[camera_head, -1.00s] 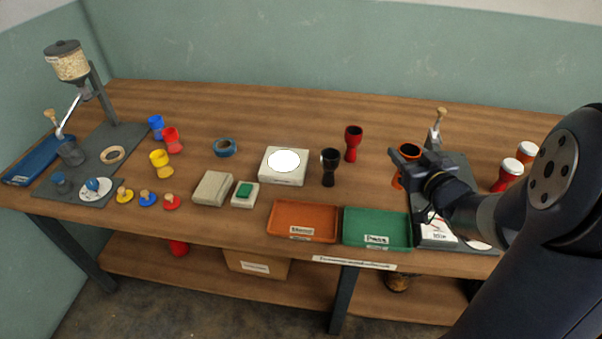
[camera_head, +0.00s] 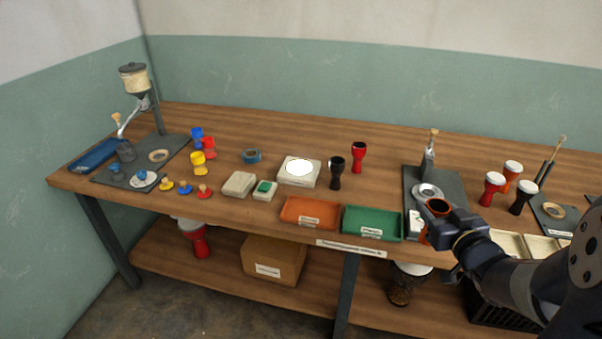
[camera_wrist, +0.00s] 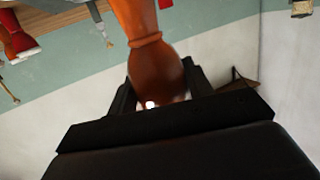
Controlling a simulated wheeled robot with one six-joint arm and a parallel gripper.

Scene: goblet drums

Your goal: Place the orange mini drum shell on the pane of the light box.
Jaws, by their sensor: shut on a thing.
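The orange mini drum shell (camera_head: 437,207) is held in my gripper (camera_head: 452,226), upright, with its dark open mouth facing up, above the front right part of the bench. In the wrist view the orange shell (camera_wrist: 148,45) sits between the two dark fingers of my gripper (camera_wrist: 160,85), which are shut on it. The light box (camera_head: 298,181) is a pale box at the middle of the bench, left of my gripper. Its round white pane (camera_head: 299,167) is lit and bare.
A black shell (camera_head: 337,172) and a red shell (camera_head: 358,156) stand right of the light box. An orange tray (camera_head: 310,212) and a green tray (camera_head: 372,223) lie in front. A grey press plate (camera_head: 450,185) is behind my gripper. White-topped drums (camera_head: 493,188) stand further right.

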